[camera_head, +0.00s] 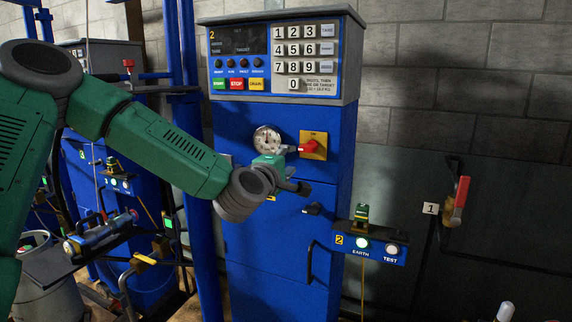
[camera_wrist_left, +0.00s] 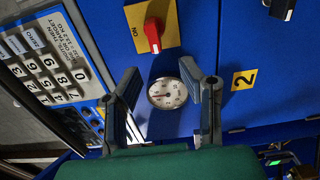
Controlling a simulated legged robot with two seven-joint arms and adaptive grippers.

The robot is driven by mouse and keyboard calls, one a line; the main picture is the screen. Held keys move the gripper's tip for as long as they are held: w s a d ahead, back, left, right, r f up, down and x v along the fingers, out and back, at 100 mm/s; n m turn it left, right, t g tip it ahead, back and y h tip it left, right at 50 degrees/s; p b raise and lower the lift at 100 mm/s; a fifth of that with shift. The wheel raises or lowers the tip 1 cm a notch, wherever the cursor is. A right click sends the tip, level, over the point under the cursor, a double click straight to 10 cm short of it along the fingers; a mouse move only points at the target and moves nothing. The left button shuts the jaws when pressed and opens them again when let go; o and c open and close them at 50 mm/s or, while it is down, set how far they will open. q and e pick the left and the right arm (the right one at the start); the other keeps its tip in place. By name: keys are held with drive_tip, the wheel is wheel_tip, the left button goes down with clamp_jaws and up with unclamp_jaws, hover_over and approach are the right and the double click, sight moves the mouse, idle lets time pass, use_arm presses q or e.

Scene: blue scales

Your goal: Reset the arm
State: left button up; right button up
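My left arm comes in from the left in the head view, green with dark grey joints. Its gripper (camera_head: 294,170) is in front of the blue scale cabinet (camera_head: 275,235), below the gauge and the red switch. In the left wrist view the two grey fingers of the gripper (camera_wrist_left: 160,72) stand wide apart with nothing between them. The round white gauge (camera_wrist_left: 167,93) shows behind the gap; it also appears in the head view (camera_head: 267,138). The red rotary switch (camera_wrist_left: 152,36) on its yellow plate (camera_head: 314,137) lies just beyond the fingertips. My right gripper is not in view.
The control panel (camera_head: 345,62) with keypad and coloured buttons tops the cabinet. An earth/test box (camera_head: 371,245) sits at its right. A red-handled lever (camera_head: 461,197) is on the wall. A second blue scale (camera_head: 110,180) and a bucket (camera_head: 55,295) stand at left.

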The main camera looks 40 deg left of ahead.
use_arm(q)
drive_tip(key=shift+v, duration=1.05)
